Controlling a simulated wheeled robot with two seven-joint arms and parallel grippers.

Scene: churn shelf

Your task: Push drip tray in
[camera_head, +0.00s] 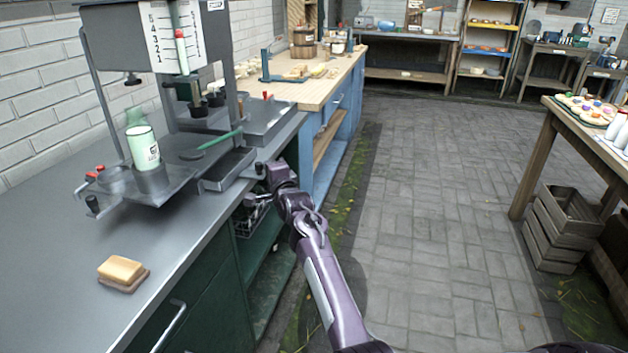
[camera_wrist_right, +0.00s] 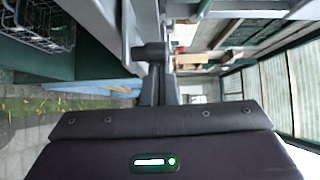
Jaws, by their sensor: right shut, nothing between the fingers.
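The drip tray (camera_head: 228,170) is a dark, shallow rectangular tray in the head view. It sits at the front of the grey machine on the counter and sticks out towards the counter's front edge. My right gripper (camera_head: 264,169) is at the tray's front end, shut and empty. Whether it touches the tray cannot be told. In the right wrist view the fingers of my right gripper (camera_wrist_right: 158,75) are close together beside a grey metal edge. My left gripper is not in view.
A green-and-white cup (camera_head: 142,148) stands on the machine's platform, with a green stick (camera_head: 219,140) nearby. A sponge-like block (camera_head: 122,271) lies on the counter (camera_head: 60,270). A wire basket (camera_head: 250,217) is below the counter edge.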

